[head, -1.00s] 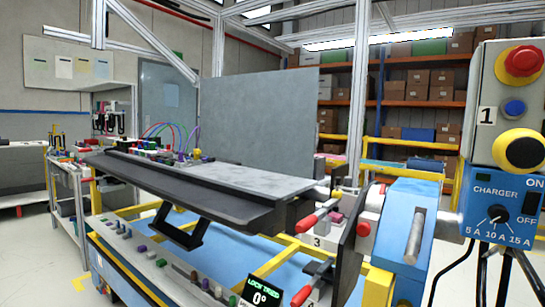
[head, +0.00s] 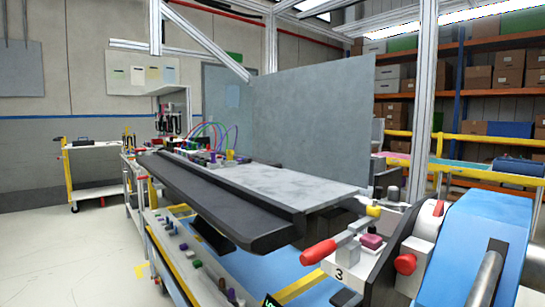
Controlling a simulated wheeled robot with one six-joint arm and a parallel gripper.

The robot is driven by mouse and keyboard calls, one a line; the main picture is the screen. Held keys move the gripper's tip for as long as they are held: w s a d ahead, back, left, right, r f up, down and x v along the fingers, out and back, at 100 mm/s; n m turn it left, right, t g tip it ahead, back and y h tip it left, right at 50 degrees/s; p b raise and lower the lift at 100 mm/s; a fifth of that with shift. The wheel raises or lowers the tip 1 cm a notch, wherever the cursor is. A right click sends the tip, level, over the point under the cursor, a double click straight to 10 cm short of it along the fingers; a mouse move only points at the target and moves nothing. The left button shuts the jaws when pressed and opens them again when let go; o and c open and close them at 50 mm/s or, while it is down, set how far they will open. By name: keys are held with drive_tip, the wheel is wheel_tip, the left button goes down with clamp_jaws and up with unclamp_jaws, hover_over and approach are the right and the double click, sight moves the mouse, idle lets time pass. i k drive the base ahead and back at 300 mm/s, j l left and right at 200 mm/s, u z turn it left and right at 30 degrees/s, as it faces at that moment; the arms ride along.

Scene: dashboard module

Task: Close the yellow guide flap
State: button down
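I cannot make out a yellow guide flap for certain in the head view. The dashboard module (head: 215,205) lies across the middle, a dark padded front edge with a grey slab top, tilted in the picture. A small yellow piece (head: 374,211) shows by its right end, next to a clamp with a red handle (head: 318,252) and the label 3; I cannot tell what it is. My gripper is not in view.
A blue housing (head: 492,240) with a grey bar fills the lower right. A grey upright panel (head: 310,120) stands behind the module, with metal posts (head: 423,110) around it. A cart (head: 92,170) stands at left. Pale floor (head: 60,255) is clear at lower left.

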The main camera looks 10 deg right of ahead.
sight(229, 152)
drive_tip(key=i+j, duration=0.25)
drive_tip(key=i, duration=0.25)
drive_tip(key=i+j, duration=0.2)
drive_tip(key=i, duration=0.3)
drive_tip(key=i+j+z, duration=0.1)
drive_tip(key=i+j, duration=0.15)
drive_tip(key=i, duration=0.25)
drive_tip(key=i+j, duration=0.25)
drive_tip(key=i, duration=0.25)
